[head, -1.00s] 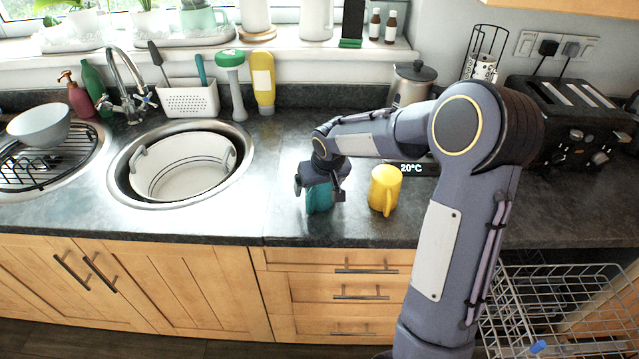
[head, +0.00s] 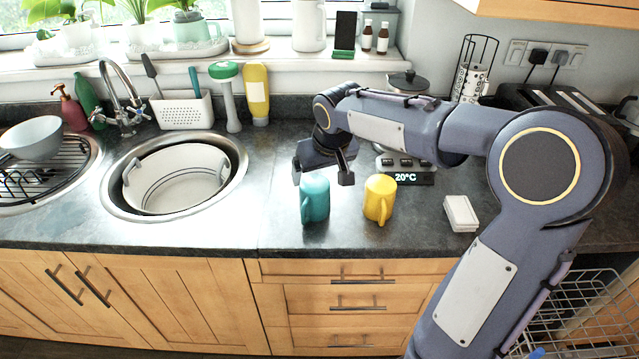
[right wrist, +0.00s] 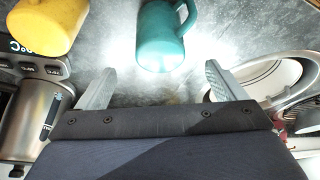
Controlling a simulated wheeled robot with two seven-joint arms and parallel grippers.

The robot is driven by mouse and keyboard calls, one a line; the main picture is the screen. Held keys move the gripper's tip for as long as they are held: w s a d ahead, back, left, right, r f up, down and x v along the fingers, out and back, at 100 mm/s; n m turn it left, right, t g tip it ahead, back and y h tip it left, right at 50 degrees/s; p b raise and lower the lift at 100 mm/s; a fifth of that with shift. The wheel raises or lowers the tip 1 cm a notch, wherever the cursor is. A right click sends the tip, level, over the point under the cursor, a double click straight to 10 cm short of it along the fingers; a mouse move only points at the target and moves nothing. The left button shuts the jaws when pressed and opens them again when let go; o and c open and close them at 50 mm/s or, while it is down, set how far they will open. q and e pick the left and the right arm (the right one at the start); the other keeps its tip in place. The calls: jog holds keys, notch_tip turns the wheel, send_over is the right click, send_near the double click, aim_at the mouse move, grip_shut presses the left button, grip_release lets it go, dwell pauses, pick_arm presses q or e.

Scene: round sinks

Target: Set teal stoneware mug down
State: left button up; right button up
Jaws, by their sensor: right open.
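Nothing is between the fingers. My left gripper is not in view.
A round sink (head: 235,185) with a white tub (head: 178,180) is to the left. Bare counter lies between sink and teal mug.

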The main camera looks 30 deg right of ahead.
jog(key=s+a+f+y, duration=0.1)
jog(key=s+a, duration=0.2)
jog(key=s, duration=0.5)
jog(key=s+a+f+y, duration=0.1)
jog(key=s+a, duration=0.3)
jog(key=s, duration=0.4)
jog(key=s+a+f+t+y, duration=0.1)
jog(key=s+a, duration=0.3)
jog(key=s, duration=0.5)
jog(key=shift+y, duration=0.8)
jog(key=shift+d, duration=0.1)
jog(key=shift+c, duration=0.2)
